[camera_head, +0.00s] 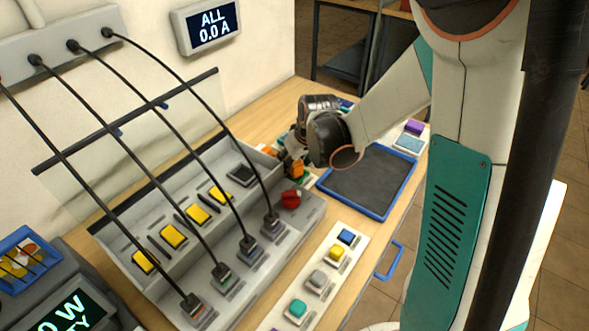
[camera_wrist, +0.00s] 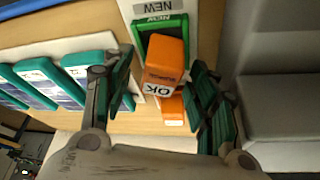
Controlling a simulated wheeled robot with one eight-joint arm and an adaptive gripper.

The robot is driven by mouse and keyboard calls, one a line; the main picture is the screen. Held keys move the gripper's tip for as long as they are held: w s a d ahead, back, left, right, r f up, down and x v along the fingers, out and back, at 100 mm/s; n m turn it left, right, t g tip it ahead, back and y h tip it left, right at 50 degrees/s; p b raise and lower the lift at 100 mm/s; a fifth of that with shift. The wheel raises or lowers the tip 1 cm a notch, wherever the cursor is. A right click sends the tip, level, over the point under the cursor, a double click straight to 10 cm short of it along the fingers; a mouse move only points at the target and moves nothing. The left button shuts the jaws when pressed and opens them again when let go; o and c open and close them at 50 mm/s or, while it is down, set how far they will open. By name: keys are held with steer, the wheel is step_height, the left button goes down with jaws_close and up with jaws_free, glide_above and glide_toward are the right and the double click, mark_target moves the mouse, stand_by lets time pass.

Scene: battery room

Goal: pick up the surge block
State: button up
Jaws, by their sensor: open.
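An orange block (camera_wrist: 165,55) with a white "OK" label stands between my open fingers in the wrist view; I take it for the surge block, though its printed name is not readable. It stands in or against a green frame (camera_wrist: 141,38) on a pale strip marked "NEW". My gripper (camera_wrist: 163,92) is open, with one finger on each side of the block and no clear contact. In the head view my gripper (camera_head: 294,160) is over the back of the bench, beside the grey rack, and the arm and wrist hide much of the area.
A grey sloped rack (camera_head: 225,225) with yellow blocks and black cables stands to the left. A blue-rimmed tray (camera_head: 365,185) lies empty to the right. A strip of coloured blocks (camera_head: 318,280) lies in front. Teal-edged blocks (camera_wrist: 85,72) stand left of my fingers.

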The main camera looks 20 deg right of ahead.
steer(key=shift+c, duration=0.5)
jaws_close()
